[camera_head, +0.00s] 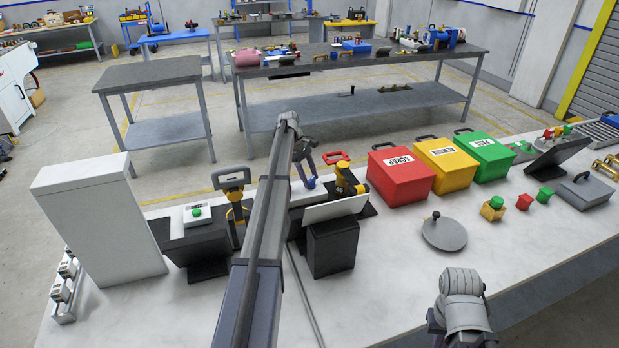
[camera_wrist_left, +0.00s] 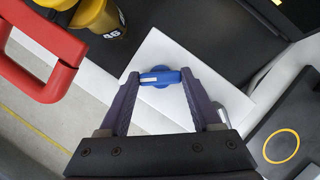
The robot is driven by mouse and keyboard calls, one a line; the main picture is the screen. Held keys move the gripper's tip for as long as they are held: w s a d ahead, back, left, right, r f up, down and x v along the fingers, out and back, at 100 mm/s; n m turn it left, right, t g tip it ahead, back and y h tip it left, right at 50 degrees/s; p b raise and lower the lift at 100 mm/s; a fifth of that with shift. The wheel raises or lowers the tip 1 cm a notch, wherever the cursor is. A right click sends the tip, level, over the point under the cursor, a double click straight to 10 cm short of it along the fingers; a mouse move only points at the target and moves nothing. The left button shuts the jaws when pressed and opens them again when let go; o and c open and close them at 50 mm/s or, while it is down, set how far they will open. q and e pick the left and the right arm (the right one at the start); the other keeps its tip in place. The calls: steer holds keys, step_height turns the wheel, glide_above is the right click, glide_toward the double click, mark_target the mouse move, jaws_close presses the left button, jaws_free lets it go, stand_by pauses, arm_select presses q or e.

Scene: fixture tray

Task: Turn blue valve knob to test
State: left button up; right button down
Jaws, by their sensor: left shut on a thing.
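The blue valve knob (camera_wrist_left: 162,78) has a bar-shaped handle with a white mark at its left end. In the left wrist view it stands over a white panel (camera_wrist_left: 168,50), the bar running across the picture. My left gripper (camera_wrist_left: 160,80) is shut on the knob, one finger at each end of the bar. In the head view the blue knob (camera_head: 310,183) is small, at the tips of my left gripper (camera_head: 307,177), beside the white sloped panel. I cannot read any test label. My right arm shows at the lower right of the head view, but its fingers do not show.
A red handle (camera_wrist_left: 45,75) and a yellow and black bottle-like part (camera_wrist_left: 105,22) are close by. A black block (camera_head: 332,246) stands in front of the panel. Red (camera_head: 400,174), yellow (camera_head: 446,163) and green (camera_head: 488,156) boxes stand to the right.

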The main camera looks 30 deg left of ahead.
stand_by(0.4)
arm_select(q)
steer(key=o, duration=1.4)
steer(key=shift+r, duration=0.15)
steer(key=shift+a+r+p, duration=0.2)
steer(key=shift+r+p, duration=0.4)
steer(key=shift+p, duration=0.1)
steer(key=shift+p+v, duration=2.9)
steer(key=shift+v, duration=0.25)
steer(key=shift+a, duration=0.1)
